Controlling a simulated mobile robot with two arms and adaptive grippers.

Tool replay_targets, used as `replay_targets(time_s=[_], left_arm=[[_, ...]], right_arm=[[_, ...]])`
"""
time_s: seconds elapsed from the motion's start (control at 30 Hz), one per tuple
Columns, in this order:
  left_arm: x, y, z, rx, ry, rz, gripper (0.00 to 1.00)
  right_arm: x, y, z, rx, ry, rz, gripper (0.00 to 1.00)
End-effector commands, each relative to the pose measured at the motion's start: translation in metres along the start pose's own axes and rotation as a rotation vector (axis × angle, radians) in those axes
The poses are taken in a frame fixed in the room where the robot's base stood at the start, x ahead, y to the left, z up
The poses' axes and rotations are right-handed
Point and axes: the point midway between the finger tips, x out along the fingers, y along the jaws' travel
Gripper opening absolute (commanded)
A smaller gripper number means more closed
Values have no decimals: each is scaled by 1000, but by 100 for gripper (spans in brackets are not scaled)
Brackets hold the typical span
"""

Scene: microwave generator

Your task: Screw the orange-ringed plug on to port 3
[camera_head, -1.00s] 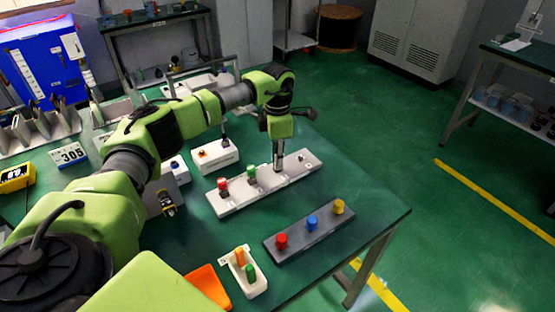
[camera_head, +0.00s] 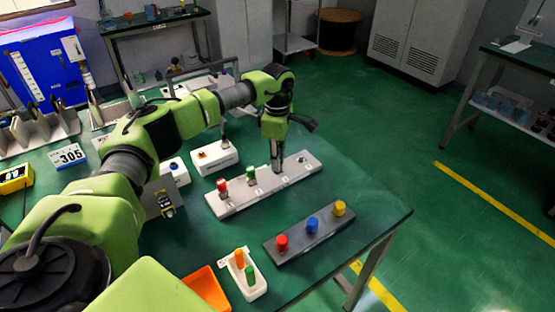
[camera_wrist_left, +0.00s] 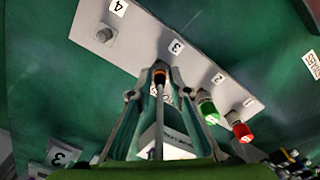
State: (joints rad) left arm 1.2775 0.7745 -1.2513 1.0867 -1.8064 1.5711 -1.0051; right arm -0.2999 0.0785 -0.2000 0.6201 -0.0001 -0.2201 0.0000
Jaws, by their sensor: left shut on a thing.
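My left gripper (camera_head: 277,169) points down at the white port strip (camera_head: 240,200). A green plug (camera_wrist_left: 208,109) stands at port 2 and a red plug (camera_wrist_left: 238,127) at port 1. Port 4 (camera_wrist_left: 104,33) is a bare metal stud. My right gripper is not in view.
A dark grey strip (camera_head: 297,240) with red, blue and yellow plugs lies in front. A white tray (camera_head: 256,286) holds an orange and a green piece, beside an orange bin (camera_head: 207,287). A white box (camera_head: 214,158) stands behind the port strip. The table's right side is clear.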

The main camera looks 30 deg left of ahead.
Motion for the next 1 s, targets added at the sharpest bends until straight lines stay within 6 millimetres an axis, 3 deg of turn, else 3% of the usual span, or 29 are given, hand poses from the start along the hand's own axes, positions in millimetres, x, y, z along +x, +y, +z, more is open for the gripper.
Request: replay_targets(time_s=[0.33,0.37,0.4,0.77,1.0], left_arm=[[-2,2,0,0,-2,5,0],[-2,2,0,0,-2,5,25],[-2,2,0,0,-2,5,35],[-2,1,0,0,-1,2,35],[-35,2,0,-1,-2,6,35]], right_arm=[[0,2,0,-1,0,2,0],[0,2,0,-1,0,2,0],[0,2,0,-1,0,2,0],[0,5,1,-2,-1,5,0],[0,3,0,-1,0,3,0]])
